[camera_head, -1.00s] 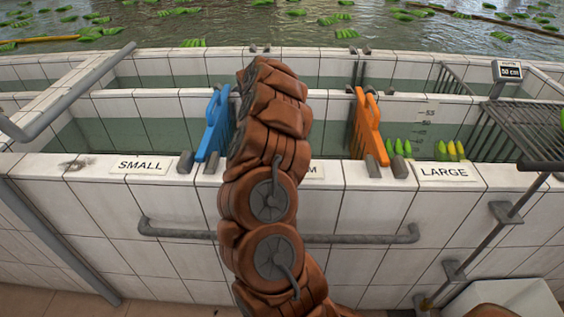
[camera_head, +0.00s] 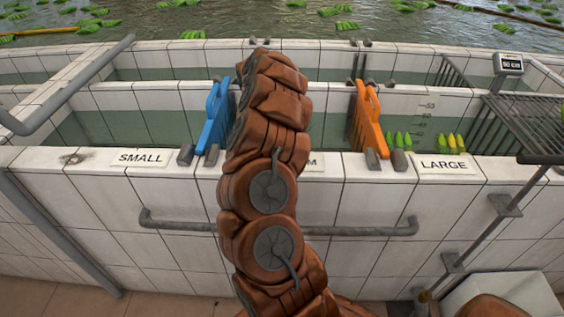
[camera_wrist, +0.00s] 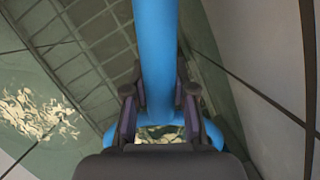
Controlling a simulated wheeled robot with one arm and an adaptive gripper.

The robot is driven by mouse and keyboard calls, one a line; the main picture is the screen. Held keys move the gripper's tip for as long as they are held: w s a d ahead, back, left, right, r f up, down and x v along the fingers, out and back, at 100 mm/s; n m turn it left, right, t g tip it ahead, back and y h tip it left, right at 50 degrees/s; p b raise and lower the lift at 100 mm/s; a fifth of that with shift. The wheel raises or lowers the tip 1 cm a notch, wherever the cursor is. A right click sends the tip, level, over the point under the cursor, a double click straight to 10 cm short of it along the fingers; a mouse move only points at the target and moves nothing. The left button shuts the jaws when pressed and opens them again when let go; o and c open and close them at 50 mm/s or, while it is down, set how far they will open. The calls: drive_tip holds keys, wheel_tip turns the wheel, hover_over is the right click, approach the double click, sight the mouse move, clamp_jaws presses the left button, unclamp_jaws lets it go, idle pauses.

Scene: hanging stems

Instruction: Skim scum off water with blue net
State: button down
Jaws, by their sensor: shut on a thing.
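In the wrist view, my gripper (camera_wrist: 159,92) is shut on a thick blue handle (camera_wrist: 155,40), taken to be the blue net's, which runs up the picture between the fingers. The net's mesh cannot be made out for certain. Pale flecks like scum (camera_wrist: 38,110) lie in a patch on the green water at the left of the wrist view. More pale flecks show just below the fingers. In the head view, my arm hides the gripper and whatever it holds. Green water (camera_head: 150,130) shows in the tiled trough behind the front wall.
A blue gate (camera_head: 215,122) and an orange gate (camera_head: 368,120) stand across the trough. Signs read SMALL (camera_head: 140,157) and LARGE (camera_head: 444,165). A metal rack (camera_head: 520,120) lies at the right, with green and yellow pieces (camera_head: 450,143) near it. Grey rails edge the trough.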

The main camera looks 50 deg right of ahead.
drive_tip(key=shift+r+p, duration=1.3)
drive_tip(key=shift+r, duration=4.25)
wheel_tip(320, 180, up, 14)
drive_tip(key=p, duration=0.6)
drive_tip(key=shift+f, duration=0.1)
